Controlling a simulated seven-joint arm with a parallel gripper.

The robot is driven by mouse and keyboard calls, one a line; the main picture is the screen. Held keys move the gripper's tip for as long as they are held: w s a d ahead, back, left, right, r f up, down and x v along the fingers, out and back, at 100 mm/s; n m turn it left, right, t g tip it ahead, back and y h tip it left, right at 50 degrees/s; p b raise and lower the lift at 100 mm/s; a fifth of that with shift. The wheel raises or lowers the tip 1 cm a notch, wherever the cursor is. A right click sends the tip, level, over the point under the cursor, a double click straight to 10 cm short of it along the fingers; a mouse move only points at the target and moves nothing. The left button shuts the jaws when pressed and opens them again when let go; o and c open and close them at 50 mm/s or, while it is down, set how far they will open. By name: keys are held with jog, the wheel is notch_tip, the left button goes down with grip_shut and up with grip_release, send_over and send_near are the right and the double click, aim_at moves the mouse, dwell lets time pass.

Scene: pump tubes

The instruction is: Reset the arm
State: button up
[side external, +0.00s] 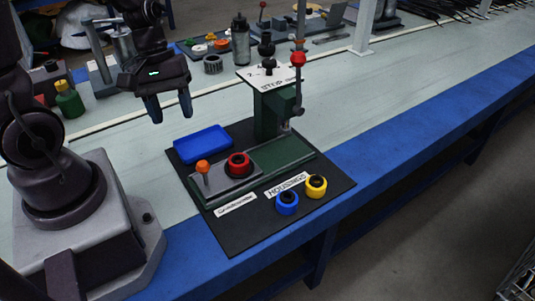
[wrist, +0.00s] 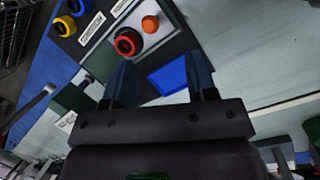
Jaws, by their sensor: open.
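My gripper (side external: 170,106) hangs in the air above the bench, behind and left of the black mat, with its fingers pointing down. It is open and nothing shows between its fingers. In the wrist view its two blue fingers (wrist: 160,82) stand apart. The green press (side external: 270,113) stands on the mat with a red-knobbed lever (side external: 298,60) at its right. A red ring-shaped housing (side external: 239,164) sits on the grey plate beside an orange-topped peg (side external: 202,167); both show in the wrist view. A blue tray (side external: 203,143) lies flat at the mat's back left and looks empty.
A blue housing (side external: 287,203) and a yellow housing (side external: 316,186) stand on the mat's front right by the label. Bottles and small parts line the bench's back. The bench right of the mat (side external: 400,95) is clear.

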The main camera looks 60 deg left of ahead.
jog(key=s+d+r+m+t+y, duration=0.1)
jog(key=d+r+m+t, duration=0.1)
jog(key=r+m, duration=0.4)
jog(key=s+d+r+m+t+y, duration=0.1)
jog(key=d+r+m+t+y, duration=0.1)
jog(key=r+m, duration=0.4)
notch_tip(320, 180, up, 3)
jog(key=d+t, duration=0.1)
jog(key=d, duration=0.1)
jog(key=shift+d+t, duration=0.3)
